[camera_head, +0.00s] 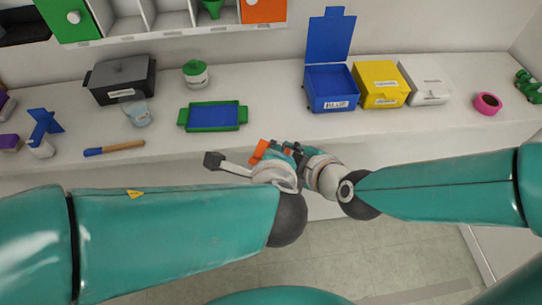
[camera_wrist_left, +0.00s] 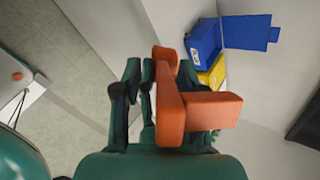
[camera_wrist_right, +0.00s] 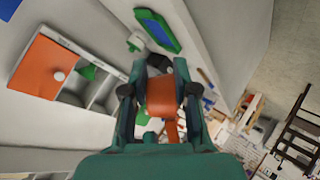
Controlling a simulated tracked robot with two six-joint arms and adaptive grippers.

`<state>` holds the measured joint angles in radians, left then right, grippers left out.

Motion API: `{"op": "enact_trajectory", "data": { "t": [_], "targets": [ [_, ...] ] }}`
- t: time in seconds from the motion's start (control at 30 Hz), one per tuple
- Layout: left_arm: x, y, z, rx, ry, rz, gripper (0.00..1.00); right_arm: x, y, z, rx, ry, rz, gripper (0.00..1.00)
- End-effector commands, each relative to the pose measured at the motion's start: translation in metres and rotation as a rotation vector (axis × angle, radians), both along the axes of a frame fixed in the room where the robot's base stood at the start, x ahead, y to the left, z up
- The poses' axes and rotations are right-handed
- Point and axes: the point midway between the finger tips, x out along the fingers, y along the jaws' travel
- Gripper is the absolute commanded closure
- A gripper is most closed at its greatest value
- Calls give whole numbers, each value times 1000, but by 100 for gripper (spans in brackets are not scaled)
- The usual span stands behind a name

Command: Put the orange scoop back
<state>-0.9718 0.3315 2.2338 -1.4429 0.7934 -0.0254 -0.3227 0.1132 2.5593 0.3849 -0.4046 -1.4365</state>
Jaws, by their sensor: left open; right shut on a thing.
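The orange scoop (camera_head: 258,152) is in front of the counter's front edge, in the middle of the head view. My right gripper (camera_wrist_right: 160,66) is shut on the orange scoop, which sits between its fingers in the right wrist view (camera_wrist_right: 160,98). My left gripper (camera_wrist_left: 158,68) is open close by. The orange scoop (camera_wrist_left: 175,110) looms large in the left wrist view, partly covering the finger on the right; I cannot tell whether they touch. In the head view the two grippers crowd together and hide each other partly.
A wall shelf (camera_head: 160,41) has open compartments, a green scoop (camera_head: 212,8), a green front (camera_head: 66,20) and an orange front (camera_head: 264,11). The counter holds a black box (camera_head: 121,80), a green-blue tray (camera_head: 212,116), an open blue box (camera_head: 331,88) and a yellow box (camera_head: 381,83).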

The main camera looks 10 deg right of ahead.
Motion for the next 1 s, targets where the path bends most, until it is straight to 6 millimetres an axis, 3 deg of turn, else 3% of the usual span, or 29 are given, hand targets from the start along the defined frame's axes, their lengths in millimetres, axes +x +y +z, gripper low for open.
{"op": "enact_trajectory", "data": {
  "t": [0.07, 0.3, 0.33, 0.43, 0.47, 0.6, 1.0],
  "targets": [
    [0, 0, 0, 0, 1, 0, 58, 0, 0, 0, 0, -1, 1, 100],
    [0, 0, 0, 0, 1, 0, 98, 0, 0, 0, 0, -1, 1, 100],
    [0, 0, 0, 0, 1, 0, 100, 0, 0, 0, 0, -1, 1, 100],
    [0, 0, -1, 1, 1, 1, 100, 0, 0, 1, 1, -1, 0, 100],
    [0, 0, -1, 1, 1, 1, 100, 0, 0, 1, 0, -2, -1, 68],
    [0, 0, -1, 1, 1, 1, 100, 0, 0, 1, 0, -2, -1, 45],
    [0, 0, 0, 1, 0, 1, 100, 0, 0, 0, 22, 8, -16, 42]
  ]
}}
